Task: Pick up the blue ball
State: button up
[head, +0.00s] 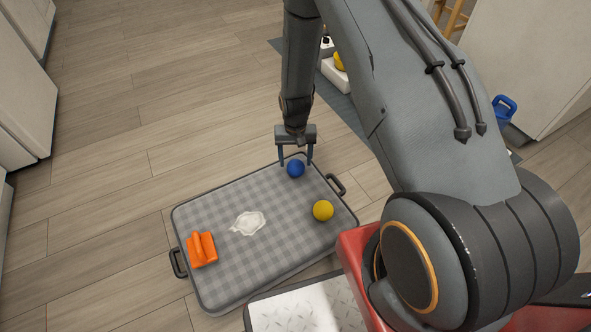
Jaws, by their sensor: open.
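The blue ball (295,169) lies near the far edge of a grey checked tray (216,212) with dark handles. My gripper (296,161) points down at the ball from above. Its two fingers are apart, one to the left and one to the right of the ball in the head view. I cannot tell whether the fingers touch the ball or how far down they reach around it. The ball appears to rest on the tray.
A yellow ball (323,210) lies on the tray's right side. A crumpled white thing (249,223) lies in the middle and an orange object (202,249) at the left. A blue-handled item (504,108) stands at the right. Wooden floor left of the tray is clear.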

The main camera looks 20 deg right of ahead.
aim_at(296, 163)
notch_tip(296, 163, down, 5)
jog(key=shift+s+b, duration=0.1)
jog(key=shift+b, duration=1.15)
jog(key=c, duration=1.2)
